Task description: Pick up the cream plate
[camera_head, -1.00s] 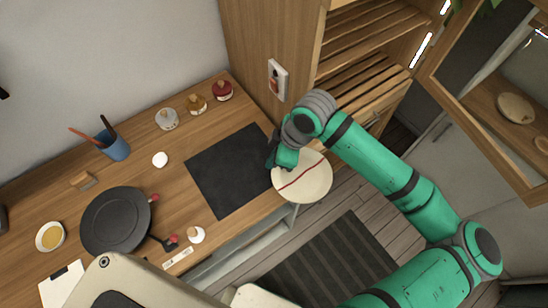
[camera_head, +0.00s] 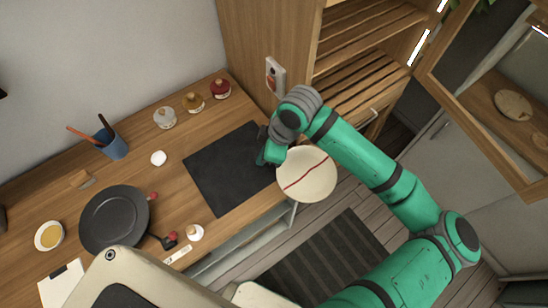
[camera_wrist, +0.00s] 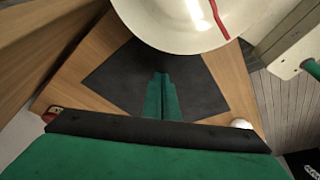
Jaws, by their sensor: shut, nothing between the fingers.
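The cream plate (camera_head: 306,174), round with a red line across it, is at the counter's right edge, overhanging the floor in the head view. What supports it is hidden. It also shows at the top of the wrist view (camera_wrist: 165,22), cut off by the frame. My gripper (camera_head: 264,158) is over the right part of the dark mat, just left of the plate and apart from it. In the wrist view its green fingers (camera_wrist: 161,80) are together and empty, pointing at the mat.
The dark mat (camera_head: 225,175) lies flat on the wooden counter. A black pan (camera_head: 113,218), a blue cup (camera_head: 113,145) and several small jars stand to its left and behind. A wooden shelf unit (camera_head: 365,70) rises behind my arm. An open glazed door (camera_head: 480,100) is at right.

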